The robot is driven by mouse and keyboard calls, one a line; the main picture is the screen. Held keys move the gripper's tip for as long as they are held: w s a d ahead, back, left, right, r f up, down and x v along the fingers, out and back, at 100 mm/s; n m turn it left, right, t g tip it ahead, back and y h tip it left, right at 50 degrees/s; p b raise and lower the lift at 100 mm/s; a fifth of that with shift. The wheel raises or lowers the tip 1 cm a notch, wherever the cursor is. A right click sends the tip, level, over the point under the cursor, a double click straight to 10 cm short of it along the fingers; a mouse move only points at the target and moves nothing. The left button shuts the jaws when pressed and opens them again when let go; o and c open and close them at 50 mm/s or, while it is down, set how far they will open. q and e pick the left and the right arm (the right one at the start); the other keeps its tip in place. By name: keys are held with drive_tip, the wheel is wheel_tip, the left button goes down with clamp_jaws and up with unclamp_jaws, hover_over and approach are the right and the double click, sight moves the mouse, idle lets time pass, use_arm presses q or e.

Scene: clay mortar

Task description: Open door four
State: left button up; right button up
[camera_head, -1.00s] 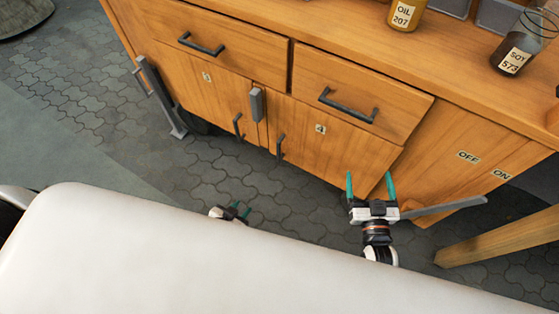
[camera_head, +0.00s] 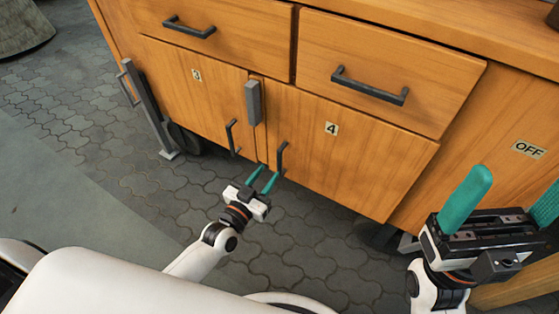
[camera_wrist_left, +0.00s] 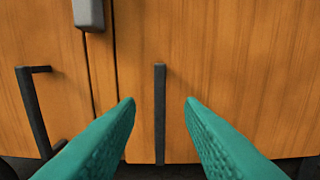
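Door four (camera_head: 345,158) is a wooden cabinet door with a "4" label, and it is closed. Its dark vertical handle (camera_head: 281,158) is at the door's left edge. My left gripper (camera_head: 263,180) is open just below and in front of this handle. In the left wrist view the handle (camera_wrist_left: 160,112) stands between the two green fingertips, beyond them and apart from both. My right gripper (camera_head: 507,208) is open and empty at the lower right, in front of the cabinet's right part.
Door three (camera_head: 190,85) is closed on the left, with its own handle (camera_head: 231,137) close to door four's. A grey latch block (camera_head: 254,102) sits at the top between the doors. Two closed drawers are above. A grey post (camera_head: 148,108) stands at the left.

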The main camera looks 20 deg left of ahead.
sight(279, 159)
use_arm(q)
drive_tip(key=b+x, duration=0.2)
drive_tip(key=x, duration=0.5)
drive_tip(key=shift+w+d, duration=0.1)
drive_tip(key=shift+w, duration=0.2)
drive_tip(key=shift+c, duration=0.5)
clamp_jaws()
